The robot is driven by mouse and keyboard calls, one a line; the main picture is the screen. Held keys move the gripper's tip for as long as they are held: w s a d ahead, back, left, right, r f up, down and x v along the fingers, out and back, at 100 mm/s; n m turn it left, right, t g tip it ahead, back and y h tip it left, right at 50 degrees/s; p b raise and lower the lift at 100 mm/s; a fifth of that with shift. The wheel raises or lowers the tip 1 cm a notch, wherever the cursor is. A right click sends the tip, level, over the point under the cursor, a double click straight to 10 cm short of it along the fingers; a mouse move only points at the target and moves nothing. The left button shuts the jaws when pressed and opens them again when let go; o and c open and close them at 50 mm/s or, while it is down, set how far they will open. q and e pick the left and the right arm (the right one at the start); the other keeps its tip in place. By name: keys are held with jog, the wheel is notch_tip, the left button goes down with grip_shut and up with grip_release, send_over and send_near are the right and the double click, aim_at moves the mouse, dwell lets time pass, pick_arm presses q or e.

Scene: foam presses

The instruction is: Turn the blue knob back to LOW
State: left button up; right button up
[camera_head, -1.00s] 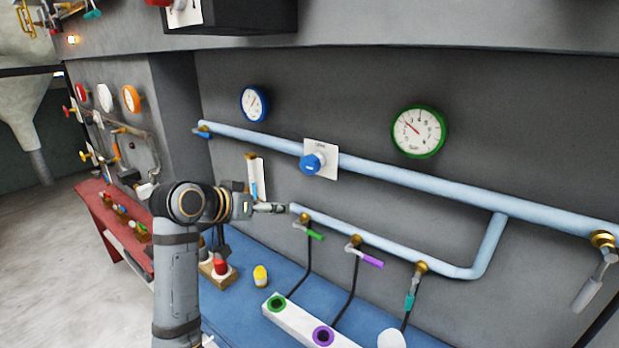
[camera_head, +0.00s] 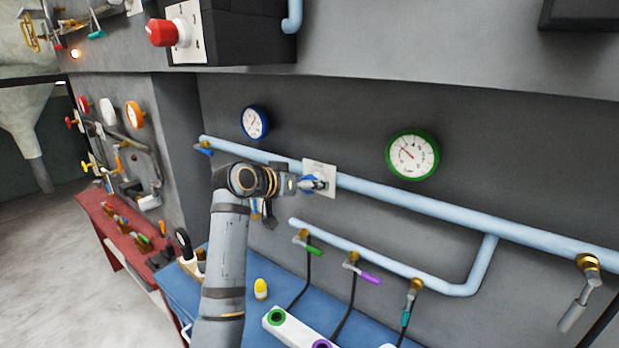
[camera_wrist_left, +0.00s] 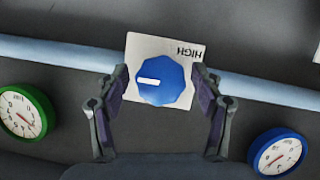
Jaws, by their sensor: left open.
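The blue knob (camera_wrist_left: 164,82) sits on a white plate (camera_wrist_left: 185,45) fixed at the light blue pipe. In the left wrist view the plate reads HIGH, upside down, and a white mark lies on the knob's left part. My left gripper (camera_wrist_left: 165,88) is open, with one finger on each side of the knob, apart from it. In the head view my left gripper (camera_head: 316,184) is in front of the plate (camera_head: 328,176) and covers most of the knob (camera_head: 308,184). My right gripper is not in view.
A blue-rimmed gauge (camera_head: 254,122) and a green-rimmed gauge (camera_head: 413,155) hang on the wall either side of the plate. A lower pipe carries green (camera_head: 314,250), purple (camera_head: 369,277) and teal valve handles. A red knob (camera_head: 160,33) is on a box above.

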pick_arm(q)
jog(key=shift+w+d+f, duration=0.1)
jog(key=shift+w+f, duration=0.05)
jog(key=shift+w, duration=0.1)
jog(key=c, duration=1.2)
jog(key=shift+o, duration=0.2)
